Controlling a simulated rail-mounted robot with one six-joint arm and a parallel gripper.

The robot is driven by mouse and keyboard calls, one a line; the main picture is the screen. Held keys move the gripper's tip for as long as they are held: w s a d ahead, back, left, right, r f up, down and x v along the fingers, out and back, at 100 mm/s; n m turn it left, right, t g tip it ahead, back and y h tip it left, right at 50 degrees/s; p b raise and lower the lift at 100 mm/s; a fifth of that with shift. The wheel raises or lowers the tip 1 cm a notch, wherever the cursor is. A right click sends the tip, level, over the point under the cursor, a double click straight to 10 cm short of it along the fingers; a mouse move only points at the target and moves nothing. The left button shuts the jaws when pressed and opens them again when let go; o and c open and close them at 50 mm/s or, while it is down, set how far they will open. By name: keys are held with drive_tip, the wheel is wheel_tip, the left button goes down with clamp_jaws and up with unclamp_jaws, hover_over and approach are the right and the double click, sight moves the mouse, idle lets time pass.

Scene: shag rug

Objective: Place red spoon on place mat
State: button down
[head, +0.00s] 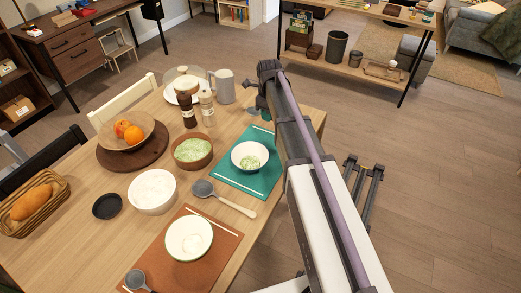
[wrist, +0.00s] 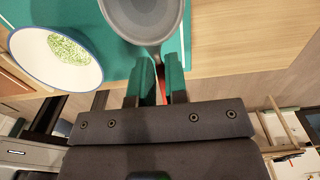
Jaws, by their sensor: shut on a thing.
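My gripper (wrist: 160,85) is shut on the red spoon. Only a sliver of its red handle (wrist: 163,82) shows between the fingers. A round grey bowl that looks like the spoon's head (wrist: 145,14) reaches past the fingertips in the wrist view. The teal place mat (head: 252,187) lies on the table, and its surface also shows in the wrist view (wrist: 116,62). The spoon's head appears over the mat there; its height is unclear. In the head view my gripper (head: 256,108) is beyond the mat's far end, with the spoon mostly hidden.
A white bowl with green food (head: 250,157) stands on the teal mat. A terracotta mat (head: 224,248) carries another white bowl (head: 188,239). A wooden-handled spoon (head: 232,205) lies between the mats. Shakers (head: 207,108) and a grey mug (head: 224,87) stand at the back.

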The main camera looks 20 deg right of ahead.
sight(268, 138)
wheel_tip(268, 138, down, 10)
drive_tip(key=b, duration=0.8)
drive_tip(key=shift+r, duration=0.45)
drive_tip(key=shift+f, duration=0.2)
drive_tip(key=c, duration=1.1)
unclamp_jaws()
drive_tip(key=shift+c, duration=0.2)
wheel_tip(268, 138, up, 13)
drive_tip(key=p, duration=1.2)
drive_tip(key=shift+f, duration=0.15)
drive_tip(key=shift+s+a+f, duration=0.1)
drive_tip(key=shift+s+f, duration=0.05)
drive_tip(key=shift+s, duration=0.1)
drive_tip(key=s+a+n, duration=0.2)
drive_tip(key=s+n, duration=0.3)
drive_tip(key=s+a+n, duration=0.1)
drive_tip(key=s+n, duration=0.4)
drive_tip(key=s+a+n, duration=0.2)
drive_tip(key=s+n, duration=0.3)
drive_tip(key=shift+s+a+n, duration=0.15)
drive_tip(key=shift+a+n, duration=0.15)
drive_tip(key=shift+a, duration=0.05)
drive_tip(key=s+a+n, duration=0.2)
drive_tip(key=s+n, duration=0.6)
drive_tip(key=n, duration=0.3)
drive_tip(key=shift+s+a, duration=0.25)
drive_tip(key=shift+s, duration=0.1)
